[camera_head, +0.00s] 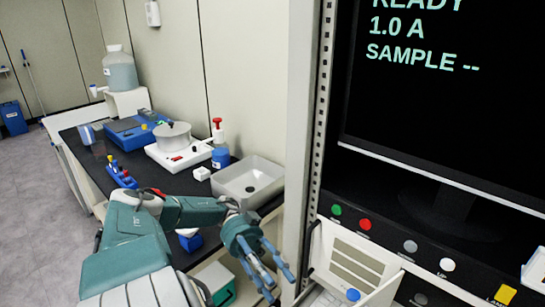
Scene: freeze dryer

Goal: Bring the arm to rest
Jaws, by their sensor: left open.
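My left arm (128,245) comes in from the lower left and is bent at the elbow, reaching over the front of the dark bench. My left gripper (275,280) is at the lower middle, fingers pointing down and a little right. It is open, and I see nothing between its fingers. It is in front of the bench and just left of a white panel (355,262) on the tall cabinet. I cannot tell whether it touches anything. My right arm and gripper are not in view.
The cabinet has a dark screen (440,105) reading "READY 1.0 A SAMPLE --", and a row of buttons (365,224) below. Grey floor (35,190) is clear at left.

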